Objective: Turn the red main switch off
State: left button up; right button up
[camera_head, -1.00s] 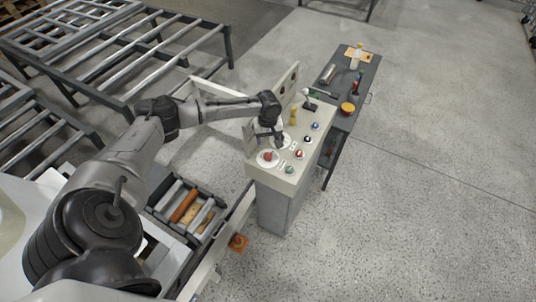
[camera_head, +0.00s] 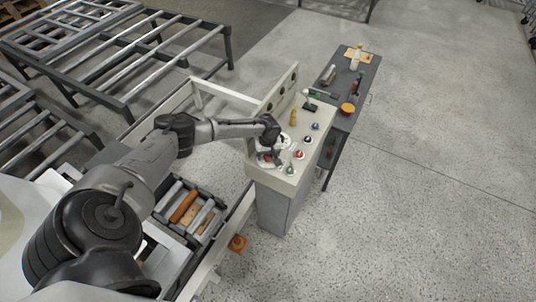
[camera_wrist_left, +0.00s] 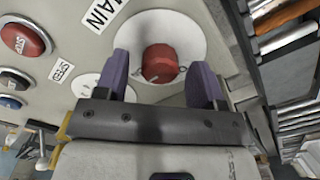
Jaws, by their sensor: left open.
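The red main switch (camera_wrist_left: 160,63) is a round red knob on a white disc, beside a "MAIN" label (camera_wrist_left: 103,14) in the left wrist view. In the head view it is largely hidden by my left gripper (camera_head: 268,158), which is over the near left corner of the control panel (camera_head: 263,173). In the left wrist view my left gripper (camera_wrist_left: 160,78) is open, with one purple finger on each side of the knob and visible gaps between. I cannot tell whether the fingertips reach down to the disc. My right gripper is not in view.
Red, blue and green buttons (camera_head: 300,155) line the panel's right side; a red "STOP" button (camera_wrist_left: 22,40) is left of the knob in the wrist view. A crate of rollers (camera_head: 190,190) lies left. A dark side table (camera_head: 343,118) stands beyond.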

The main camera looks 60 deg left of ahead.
pick_arm(q)
jog(key=c, duration=0.9)
jog(key=shift+r+n+p, duration=0.15)
jog(key=shift+n+p, duration=0.15)
jog(key=shift+p, duration=0.35)
jog(key=n+p, duration=0.6)
jog(key=p, duration=0.1)
jog(key=shift+d+r+n+p, duration=0.1)
jog(key=shift+n+p, duration=0.2)
jog(key=shift+p, duration=0.05)
jog(key=n+p, duration=0.1)
jog(key=n, duration=0.1)
jog(key=shift+n+p, duration=0.35)
jog(key=shift+n, duration=0.05)
jog(key=n+p, duration=0.1)
jog(key=n, duration=0.1)
jog(key=shift+w+n, duration=0.1)
jog(key=shift+n, duration=0.3)
jog(key=shift+n+p, duration=0.3)
jog(key=shift+n, duration=2.4)
